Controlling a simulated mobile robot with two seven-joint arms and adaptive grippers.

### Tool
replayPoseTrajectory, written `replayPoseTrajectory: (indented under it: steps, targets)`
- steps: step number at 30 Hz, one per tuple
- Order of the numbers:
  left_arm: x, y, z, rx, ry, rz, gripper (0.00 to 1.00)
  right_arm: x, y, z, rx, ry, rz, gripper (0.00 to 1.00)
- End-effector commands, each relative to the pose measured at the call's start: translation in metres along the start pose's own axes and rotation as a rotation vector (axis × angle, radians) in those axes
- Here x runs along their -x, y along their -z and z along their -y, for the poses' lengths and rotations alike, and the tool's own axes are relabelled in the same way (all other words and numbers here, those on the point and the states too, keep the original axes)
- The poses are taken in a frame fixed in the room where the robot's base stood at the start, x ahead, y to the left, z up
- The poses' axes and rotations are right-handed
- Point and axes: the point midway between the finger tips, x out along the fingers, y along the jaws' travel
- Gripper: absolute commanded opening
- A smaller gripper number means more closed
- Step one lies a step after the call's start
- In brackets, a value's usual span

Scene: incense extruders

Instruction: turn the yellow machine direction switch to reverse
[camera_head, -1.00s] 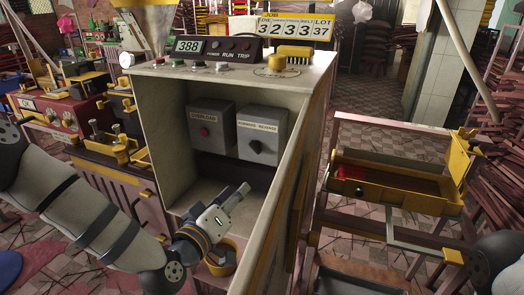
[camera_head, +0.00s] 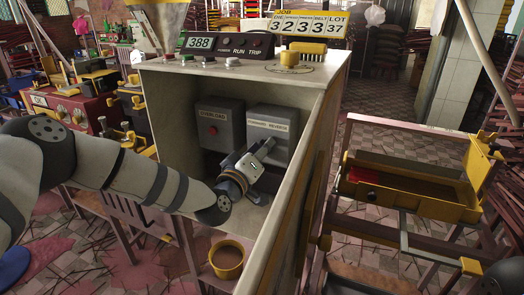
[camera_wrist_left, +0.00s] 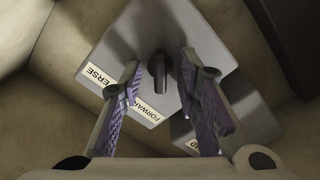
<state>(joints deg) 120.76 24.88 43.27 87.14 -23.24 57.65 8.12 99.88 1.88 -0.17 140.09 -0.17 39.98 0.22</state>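My right gripper is out of view.
The pale cabinet wall (camera_head: 292,185) rises close to the right of my left gripper. The overload box (camera_head: 217,124) is to the left. A yellow round cup (camera_head: 227,260) is below. A yellow tray (camera_head: 410,190) stands on a frame at the right.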

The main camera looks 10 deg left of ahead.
Motion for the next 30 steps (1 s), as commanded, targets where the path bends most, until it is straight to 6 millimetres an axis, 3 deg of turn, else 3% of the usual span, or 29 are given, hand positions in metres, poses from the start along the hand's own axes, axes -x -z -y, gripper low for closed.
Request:
replayPoseTrajectory:
  steps: [1, 5, 19, 30]
  targets:
    - [0.0, 0.0, 0.0, 0.0, 0.0, 0.0, 0.28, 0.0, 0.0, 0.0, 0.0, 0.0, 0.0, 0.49]
    - [0.0, 0.0, 0.0, 0.0, 0.0, 0.0, 0.0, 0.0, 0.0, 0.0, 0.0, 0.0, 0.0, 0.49]
    - [0.0, 0.001, -0.001, -0.062, -0.001, -0.001, 0.0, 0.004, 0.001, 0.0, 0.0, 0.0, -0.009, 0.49]
    - [0.0, 0.002, -0.004, -0.357, -0.004, -0.001, 0.0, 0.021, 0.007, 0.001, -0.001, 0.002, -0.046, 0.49]
